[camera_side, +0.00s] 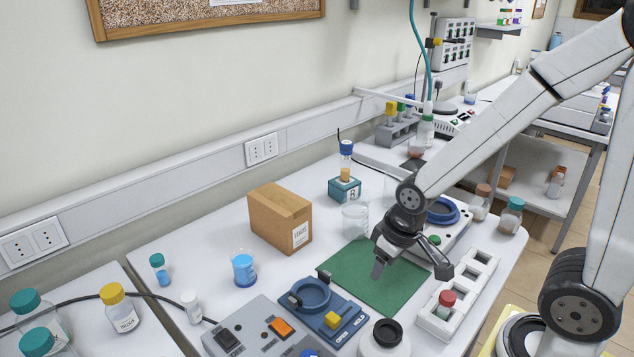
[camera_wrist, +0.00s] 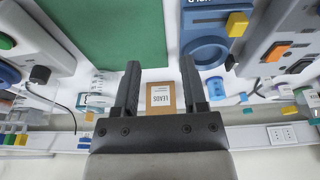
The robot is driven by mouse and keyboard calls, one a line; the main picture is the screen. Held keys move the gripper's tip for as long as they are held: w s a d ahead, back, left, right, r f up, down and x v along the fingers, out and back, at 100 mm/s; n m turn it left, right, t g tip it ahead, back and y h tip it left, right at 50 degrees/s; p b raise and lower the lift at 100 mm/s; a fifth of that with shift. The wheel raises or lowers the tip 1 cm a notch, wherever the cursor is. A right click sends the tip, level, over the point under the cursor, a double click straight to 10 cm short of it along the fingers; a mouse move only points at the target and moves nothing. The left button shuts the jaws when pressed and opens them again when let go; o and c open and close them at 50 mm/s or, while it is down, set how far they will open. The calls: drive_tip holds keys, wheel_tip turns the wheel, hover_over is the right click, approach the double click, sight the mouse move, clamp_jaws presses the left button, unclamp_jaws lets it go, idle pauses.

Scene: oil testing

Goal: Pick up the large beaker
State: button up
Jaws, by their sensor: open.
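A clear glass beaker (camera_side: 355,220) stands on the white bench just behind the green mat, to the right of the cardboard box. It also shows in the wrist view (camera_wrist: 104,84), left of my fingers. A smaller-looking beaker with blue liquid (camera_side: 243,268) stands left of the box, and it shows right of my fingers in the wrist view (camera_wrist: 215,88). Another clear vessel (camera_side: 390,187) is partly hidden behind my arm. My gripper (camera_side: 411,268) is open and empty above the green mat, apart from the beakers. Its two spread fingers show in the wrist view (camera_wrist: 160,65).
A cardboard box (camera_side: 279,219) stands behind the green mat (camera_side: 362,278). A blue ring holder (camera_side: 318,300) and a grey switch box (camera_side: 250,328) are at the front. A white rack (camera_side: 458,290) with a red-capped vial is on the right. The mat is bare.

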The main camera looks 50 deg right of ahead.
drive_tip(key=w+d+r+n+g+h, duration=0.1)
drive_tip(key=w+d+n+h, duration=0.5)
drive_tip(key=d, duration=1)
drive_tip(key=w+d+r+n+g+h, duration=0.1)
drive_tip(key=w+d+r+n+h, duration=0.1)
drive_tip(key=w+d+n+h, duration=0.5)
drive_tip(key=shift+w+d+r+n+g, duration=0.35)
drive_tip(key=shift+w+d+n, duration=2.05)
drive_tip(key=shift+w+d, duration=2.4)
